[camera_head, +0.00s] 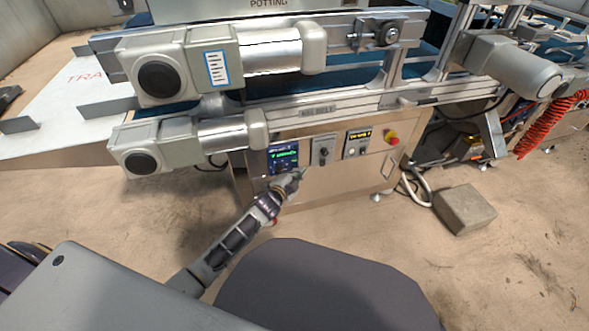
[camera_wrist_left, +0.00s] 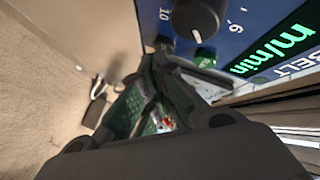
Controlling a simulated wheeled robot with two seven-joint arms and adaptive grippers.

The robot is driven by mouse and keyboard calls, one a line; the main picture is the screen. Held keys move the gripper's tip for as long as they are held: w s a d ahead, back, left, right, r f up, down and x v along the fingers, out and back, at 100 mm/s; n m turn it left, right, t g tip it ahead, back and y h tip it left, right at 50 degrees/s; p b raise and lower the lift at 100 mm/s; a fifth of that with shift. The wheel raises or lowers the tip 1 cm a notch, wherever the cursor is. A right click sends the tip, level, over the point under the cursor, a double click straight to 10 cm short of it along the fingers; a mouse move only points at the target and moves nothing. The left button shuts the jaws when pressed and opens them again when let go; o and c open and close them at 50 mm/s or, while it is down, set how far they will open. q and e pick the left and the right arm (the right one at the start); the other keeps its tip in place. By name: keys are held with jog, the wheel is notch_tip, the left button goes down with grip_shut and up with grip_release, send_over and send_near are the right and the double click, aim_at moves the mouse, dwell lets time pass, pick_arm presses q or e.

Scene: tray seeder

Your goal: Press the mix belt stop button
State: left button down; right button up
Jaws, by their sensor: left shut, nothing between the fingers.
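The mix belt control panel (camera_head: 284,158), a blue face with green digits, is set in the front of the metal cabinet. In the left wrist view the blue panel (camera_wrist_left: 262,25) is very close, with a black dial (camera_wrist_left: 196,18) and a green button (camera_wrist_left: 205,56) below it. A dark grey round piece (camera_wrist_left: 163,42) sits beside the green button; I cannot tell whether it is the stop button. My left gripper (camera_head: 299,174) is shut and empty, at the panel's lower right edge. In the wrist view its fingertips (camera_wrist_left: 160,62) are near the grey piece; contact is unclear.
Conveyor motors (camera_head: 160,78) jut out above. A box (camera_head: 465,209) lies on the floor at right. Floor before the cabinet is open.

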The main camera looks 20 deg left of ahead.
pick_arm(q)
jog(key=shift+s+d, duration=0.25)
jog(key=shift+s, duration=0.05)
dwell(0.4)
jog(key=shift+s+d+p, duration=0.3)
jog(key=shift+s+d, duration=0.25)
jog(key=shift+s, duration=0.3)
jog(key=shift+s+d+p, duration=0.25)
jog(key=shift+s+d, duration=0.3)
jog(key=shift+s, duration=0.25)
jog(key=shift+s+d+p, duration=0.3)
jog(key=shift+s+d, duration=0.25)
jog(key=shift+s, duration=0.3)
